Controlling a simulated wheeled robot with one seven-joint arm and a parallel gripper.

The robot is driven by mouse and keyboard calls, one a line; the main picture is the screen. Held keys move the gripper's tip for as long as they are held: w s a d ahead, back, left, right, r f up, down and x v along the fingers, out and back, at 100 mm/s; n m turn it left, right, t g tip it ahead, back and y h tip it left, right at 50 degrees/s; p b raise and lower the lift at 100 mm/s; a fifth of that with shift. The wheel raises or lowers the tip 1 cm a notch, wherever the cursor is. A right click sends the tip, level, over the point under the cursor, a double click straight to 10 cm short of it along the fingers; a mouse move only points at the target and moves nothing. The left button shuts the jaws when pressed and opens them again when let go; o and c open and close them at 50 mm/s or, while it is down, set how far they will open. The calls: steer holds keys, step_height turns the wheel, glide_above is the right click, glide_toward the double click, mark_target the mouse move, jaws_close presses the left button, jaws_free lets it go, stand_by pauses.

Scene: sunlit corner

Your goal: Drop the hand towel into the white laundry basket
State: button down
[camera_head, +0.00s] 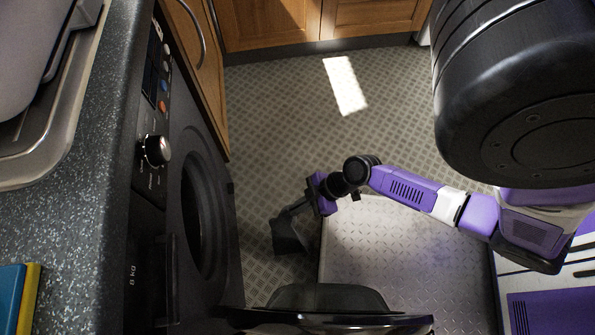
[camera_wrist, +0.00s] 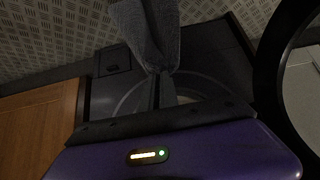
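A dark grey hand towel (camera_head: 287,238) hangs from my gripper (camera_head: 302,208) in the head view, over the floor in front of the washing machine. In the wrist view the towel (camera_wrist: 150,32) is bunched between the fingers of my gripper (camera_wrist: 158,88), which is shut on it. The loose end of the towel reaches past the top edge of that view. I see no white laundry basket in either view.
A black washing machine (camera_head: 175,190) with a round opening stands at left under a speckled counter (camera_head: 105,95). A dark rounded rim, apparently its open door (camera_head: 335,320), juts out at the bottom. Wooden cabinets (camera_head: 285,20) line the back. The patterned floor (camera_head: 400,110) behind my arm is clear.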

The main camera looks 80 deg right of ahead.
step_height(320, 180, up, 30)
steer(key=p, duration=2.4)
steer(key=shift+f, duration=0.25)
